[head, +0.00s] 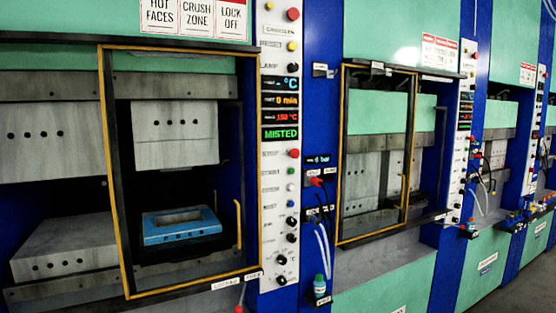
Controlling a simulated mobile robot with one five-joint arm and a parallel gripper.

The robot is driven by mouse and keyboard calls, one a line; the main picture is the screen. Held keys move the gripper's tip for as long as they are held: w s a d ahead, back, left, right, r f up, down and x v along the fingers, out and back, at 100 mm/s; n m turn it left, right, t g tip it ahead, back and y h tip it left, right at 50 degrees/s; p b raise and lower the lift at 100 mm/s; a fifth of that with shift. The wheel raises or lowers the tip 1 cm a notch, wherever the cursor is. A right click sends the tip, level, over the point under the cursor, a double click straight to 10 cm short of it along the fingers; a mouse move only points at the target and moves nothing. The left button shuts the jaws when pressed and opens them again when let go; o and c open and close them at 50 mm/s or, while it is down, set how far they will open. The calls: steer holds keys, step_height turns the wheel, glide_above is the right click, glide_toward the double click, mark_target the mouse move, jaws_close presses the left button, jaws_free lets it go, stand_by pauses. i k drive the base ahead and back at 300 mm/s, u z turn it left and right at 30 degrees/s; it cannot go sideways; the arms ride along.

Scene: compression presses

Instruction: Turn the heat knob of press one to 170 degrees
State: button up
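The nearest press (175,60) fills the left of the head view, with a narrow white control panel (268,200) on its right side. Several small black knobs sit low on the panel. One black knob (281,260) has a °C mark beside it, which suggests the heat knob; its pointer is too small to read. I cannot read a number naming this press as one. My gripper is not in view.
A yellow-edged guard door (118,170) stands in front of the press, left of the panel. A blue mould (181,236) lies inside. A green-capped bottle (319,287) stands right of the panel, near hoses. More presses (385,120) recede to the right.

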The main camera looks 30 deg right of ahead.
mark_target(281, 259)
steer(key=u, duration=1.8)
steer(key=k, duration=1.3)
steer(key=z, duration=0.35)
steer(key=i, duration=0.95)
steer(key=u, duration=0.1)
